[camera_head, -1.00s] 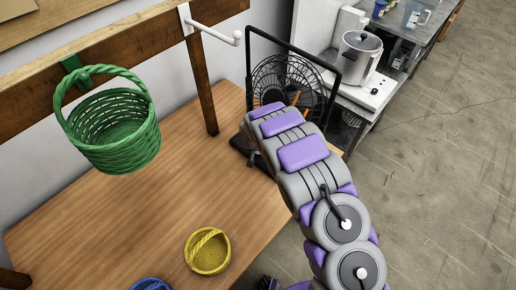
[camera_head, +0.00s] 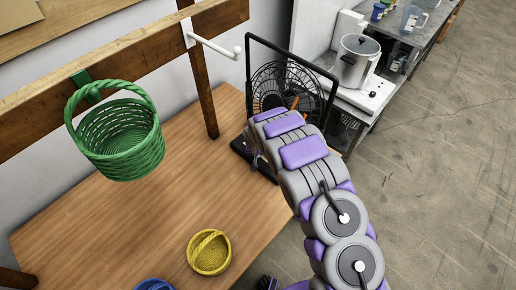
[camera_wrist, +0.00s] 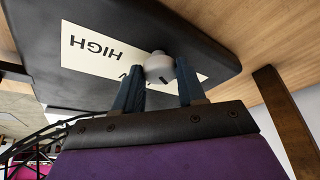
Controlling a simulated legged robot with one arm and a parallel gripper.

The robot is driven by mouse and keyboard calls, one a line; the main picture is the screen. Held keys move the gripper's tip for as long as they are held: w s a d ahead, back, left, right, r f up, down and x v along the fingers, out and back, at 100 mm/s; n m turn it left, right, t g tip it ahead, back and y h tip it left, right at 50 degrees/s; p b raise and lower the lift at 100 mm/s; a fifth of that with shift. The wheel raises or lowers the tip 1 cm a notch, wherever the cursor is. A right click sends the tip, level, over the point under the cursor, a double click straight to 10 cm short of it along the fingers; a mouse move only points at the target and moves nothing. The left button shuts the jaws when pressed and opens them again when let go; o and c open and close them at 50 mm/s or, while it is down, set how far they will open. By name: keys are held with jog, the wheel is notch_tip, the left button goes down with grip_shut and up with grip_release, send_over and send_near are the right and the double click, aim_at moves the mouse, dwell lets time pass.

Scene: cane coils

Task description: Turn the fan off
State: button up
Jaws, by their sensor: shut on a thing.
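The black fan (camera_head: 284,90) stands at the far right end of the wooden table, partly hidden behind my arm. In the wrist view its dark base (camera_wrist: 100,85) carries a cream label (camera_wrist: 95,48) with the word HIGH, seen upside down. A grey-white knob (camera_wrist: 160,66) with a dark mark sits over the label and hides part of its lettering. My gripper (camera_wrist: 160,85) is shut on the knob, one finger on each side of it. In the head view the gripper is mostly hidden by my arm at the fan's base.
A green basket (camera_head: 121,140) hangs from the wooden rail at left. A yellow basket (camera_head: 209,253) and part of a blue one (camera_head: 153,285) are at the table's front. A white peg (camera_head: 215,46) juts from the rail.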

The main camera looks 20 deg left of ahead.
jog(key=shift+n+p, duration=0.5)
jog(key=shift+p, duration=0.5)
jog(key=o, duration=1)
jog(key=shift+o, duration=0.2)
jog(key=shift+s+r, duration=0.1)
jog(key=shift+r, duration=0.45)
jog(key=p+v, duration=0.2)
jog(key=v, duration=1.4)
jog(key=shift+d, duration=0.15)
